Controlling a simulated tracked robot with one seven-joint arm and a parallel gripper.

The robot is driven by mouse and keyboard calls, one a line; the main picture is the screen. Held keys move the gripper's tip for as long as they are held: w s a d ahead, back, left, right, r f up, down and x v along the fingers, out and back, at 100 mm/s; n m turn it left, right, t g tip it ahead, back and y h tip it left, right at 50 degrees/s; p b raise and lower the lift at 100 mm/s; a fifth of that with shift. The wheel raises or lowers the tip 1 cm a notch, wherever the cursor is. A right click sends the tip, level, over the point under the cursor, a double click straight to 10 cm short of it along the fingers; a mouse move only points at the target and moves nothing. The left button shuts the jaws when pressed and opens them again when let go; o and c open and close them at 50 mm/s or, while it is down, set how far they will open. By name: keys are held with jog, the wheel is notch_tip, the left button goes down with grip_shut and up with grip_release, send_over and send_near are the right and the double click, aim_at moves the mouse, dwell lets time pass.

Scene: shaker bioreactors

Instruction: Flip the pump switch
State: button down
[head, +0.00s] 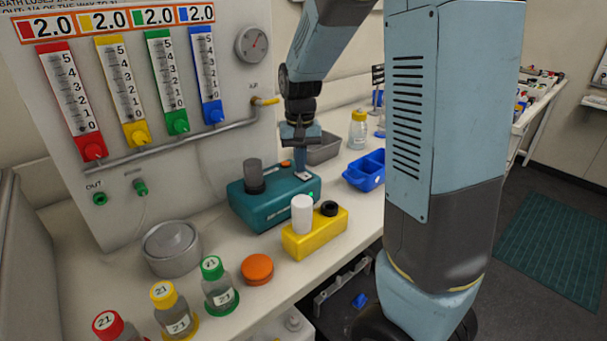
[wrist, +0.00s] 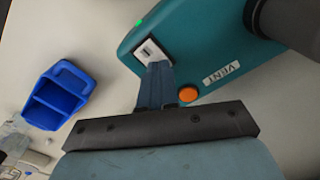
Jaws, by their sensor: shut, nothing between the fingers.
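The teal pump (head: 262,207) sits on the bench in the head view, with a dark grey cylinder on top. In the wrist view the pump (wrist: 195,45) shows a small white switch plate (wrist: 149,48), an orange button (wrist: 188,94) and a VENT label. A green light (wrist: 138,22) glows at its edge; it also shows in the head view (head: 311,195). My gripper (wrist: 157,66) is shut and empty, pointing down with its fingertips at the switch plate. The fingers partly hide the plate, so the switch's position and actual contact cannot be told. The gripper also shows in the head view (head: 301,170).
A yellow block (head: 315,238) with a white cylinder stands just in front of the pump. A blue divided tray (head: 364,172) and a grey tray (head: 323,150) lie to the right and behind. Capped bottles and an orange disc (head: 257,268) stand in front.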

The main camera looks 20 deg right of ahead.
jog(key=shift+f, duration=0.15)
jog(key=shift+r, duration=3.5)
jog(key=s+d+r+t, duration=0.1)
jog(key=s+r, duration=0.3)
jog(key=s, duration=0.7)
jog(key=s+d+r+n+t, duration=0.1)
jog(key=s+r+t, duration=0.2)
jog(key=s, duration=0.8)
jog(key=shift+d+r+t, duration=0.2)
jog(key=shift+r+t, duration=0.15)
jog(key=shift+t, duration=0.45)
